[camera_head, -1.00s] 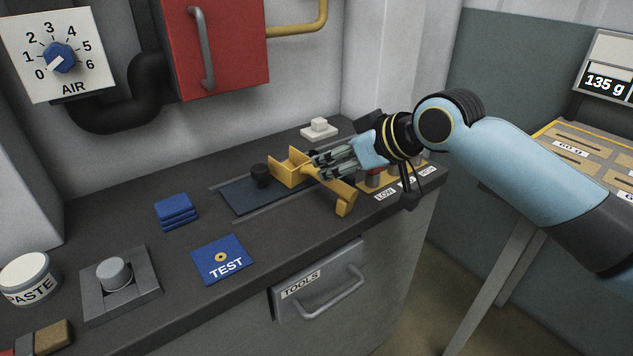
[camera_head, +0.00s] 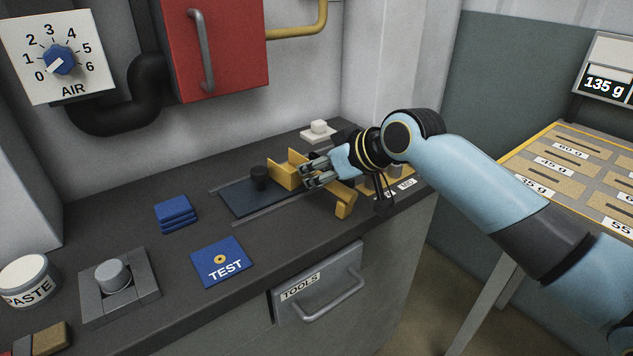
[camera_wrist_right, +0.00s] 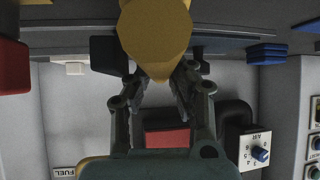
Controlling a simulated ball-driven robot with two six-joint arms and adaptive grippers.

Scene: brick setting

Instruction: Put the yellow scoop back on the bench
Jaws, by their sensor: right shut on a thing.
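The yellow scoop (camera_head: 283,175) is over the back right part of the dark bench (camera_head: 215,318), its square pan to the left and its handle pointing toward the front right. My right gripper (camera_head: 310,173) is shut on the scoop, reaching in from the right. In the right wrist view the yellow scoop (camera_wrist_right: 156,35) shows end-on at the fingertips of my right gripper (camera_wrist_right: 160,76). I cannot tell whether the scoop touches the bench. My left gripper is not in view.
A dark slide plate (camera_head: 240,203) with a black knob lies left of the scoop. A white block (camera_head: 318,132) is behind it. Labelled controls (camera_head: 405,186) are partly hidden by my right arm. The blue TEST card (camera_head: 222,262) and blue stack (camera_head: 176,213) lie farther left.

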